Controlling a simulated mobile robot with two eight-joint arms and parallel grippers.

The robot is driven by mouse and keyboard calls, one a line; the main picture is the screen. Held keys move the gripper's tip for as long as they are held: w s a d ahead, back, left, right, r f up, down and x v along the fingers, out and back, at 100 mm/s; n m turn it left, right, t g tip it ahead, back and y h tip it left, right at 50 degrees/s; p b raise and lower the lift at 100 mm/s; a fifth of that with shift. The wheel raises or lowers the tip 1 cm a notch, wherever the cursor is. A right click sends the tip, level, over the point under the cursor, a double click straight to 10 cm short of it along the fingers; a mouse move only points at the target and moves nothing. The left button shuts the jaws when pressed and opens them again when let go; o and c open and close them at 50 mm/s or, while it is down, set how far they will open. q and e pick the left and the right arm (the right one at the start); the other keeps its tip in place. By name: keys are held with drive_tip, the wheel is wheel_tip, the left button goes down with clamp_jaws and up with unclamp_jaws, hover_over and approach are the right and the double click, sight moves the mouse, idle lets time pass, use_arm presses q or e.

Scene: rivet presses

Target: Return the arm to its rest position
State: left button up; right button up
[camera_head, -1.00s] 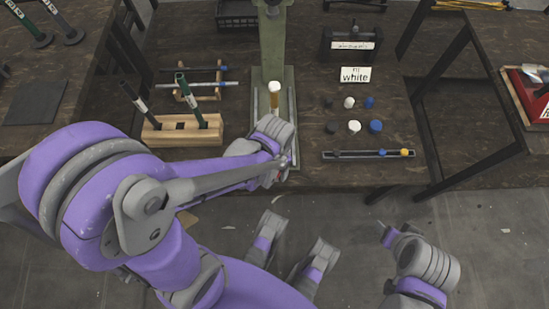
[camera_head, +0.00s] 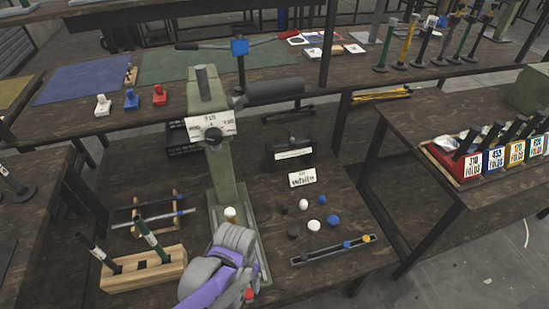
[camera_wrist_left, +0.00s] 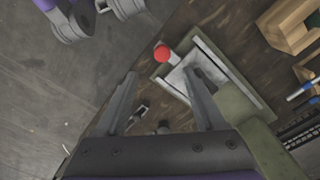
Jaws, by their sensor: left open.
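My left arm reaches in from the bottom of the head view, its purple and grey wrist (camera_head: 222,268) covering the front of the green rivet press (camera_head: 213,150). The left gripper's fingers are hidden there. In the left wrist view my left gripper (camera_wrist_left: 160,88) is open, with nothing between its fingers. It is by the front of the press base (camera_wrist_left: 232,72), near the table edge. A red round knob (camera_wrist_left: 162,52) is close by at the base's front corner. A white-topped piece (camera_head: 230,214) stands on the press base. My right gripper is not in view.
A wooden block (camera_head: 145,273) with two upright tools is left of the press. Several small caps (camera_head: 314,226) and a narrow rail (camera_head: 335,250) lie to the right. A bench (camera_head: 440,115) is at right, with floor between.

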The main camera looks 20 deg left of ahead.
use_arm(q)
wheel_tip(320, 180, up, 23)
drive_tip(key=s+a+n+t+p, duration=0.1)
drive_tip(key=t+p, duration=0.4)
drive_tip(key=p, duration=0.9)
drive_tip(key=shift+s+a+f+n, duration=0.25)
drive_tip(key=shift+a+n, duration=0.1)
drive_tip(key=shift+n, duration=0.45)
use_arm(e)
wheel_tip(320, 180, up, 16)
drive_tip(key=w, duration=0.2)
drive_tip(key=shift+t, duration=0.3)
use_arm(q)
drive_tip(key=shift+s, duration=0.15)
